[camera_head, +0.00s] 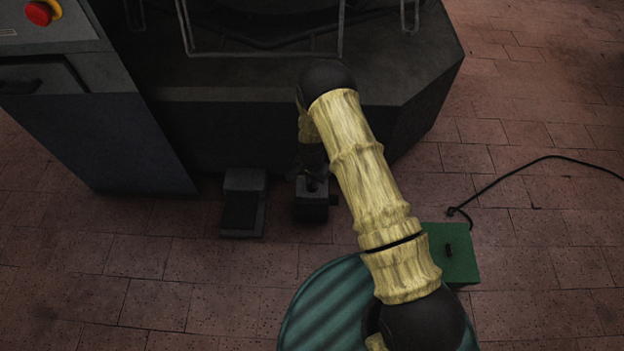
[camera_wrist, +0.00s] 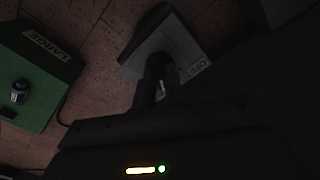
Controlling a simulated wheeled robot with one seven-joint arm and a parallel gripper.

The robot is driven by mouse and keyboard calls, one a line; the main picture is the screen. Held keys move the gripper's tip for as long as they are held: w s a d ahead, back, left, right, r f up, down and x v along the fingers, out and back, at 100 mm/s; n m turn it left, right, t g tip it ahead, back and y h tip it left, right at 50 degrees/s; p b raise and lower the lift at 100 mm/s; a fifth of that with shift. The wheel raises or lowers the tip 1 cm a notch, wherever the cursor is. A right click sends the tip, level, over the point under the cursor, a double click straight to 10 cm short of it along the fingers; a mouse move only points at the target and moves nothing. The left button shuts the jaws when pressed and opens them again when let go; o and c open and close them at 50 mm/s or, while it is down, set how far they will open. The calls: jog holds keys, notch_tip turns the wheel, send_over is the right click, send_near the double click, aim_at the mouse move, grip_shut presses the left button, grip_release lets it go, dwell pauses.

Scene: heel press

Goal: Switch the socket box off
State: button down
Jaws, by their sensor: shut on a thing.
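A small grey box (camera_head: 312,208) stands on the floor in front of the dark machine. A green box (camera_head: 462,262) with a small dark switch and a cable stands to the right, apart from my gripper. In the wrist view the green box (camera_wrist: 40,75) reads "LARGE". Which one is the socket box is not clear.
A dark pedal (camera_head: 240,208) lies left of the grey box. The machine base (camera_head: 230,130) rises close behind. A ribbed green round surface (camera_head: 325,310) is below my arm. A black cable (camera_head: 520,168) runs right over brick floor. A red button (camera_head: 40,13) is at upper left.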

jog(key=n+p, duration=0.2)
jog(key=shift+r+n, duration=0.2)
jog(key=shift+n, duration=0.2)
jog(key=n+p, duration=0.2)
jog(key=n, duration=0.1)
jog(key=shift+n, duration=0.3)
jog(key=n+p, duration=0.1)
jog(key=n, duration=0.2)
jog(key=shift+f+n+p, duration=0.1)
jog(key=shift+n+p, duration=0.2)
jog(key=shift+p, duration=0.1)
jog(key=shift+n+p, duration=0.45)
jog(key=shift+n, duration=1.15)
jog(key=c, duration=1.5)
grip_release()
jog(key=shift+f, duration=0.1)
jog(key=shift+o, duration=0.2)
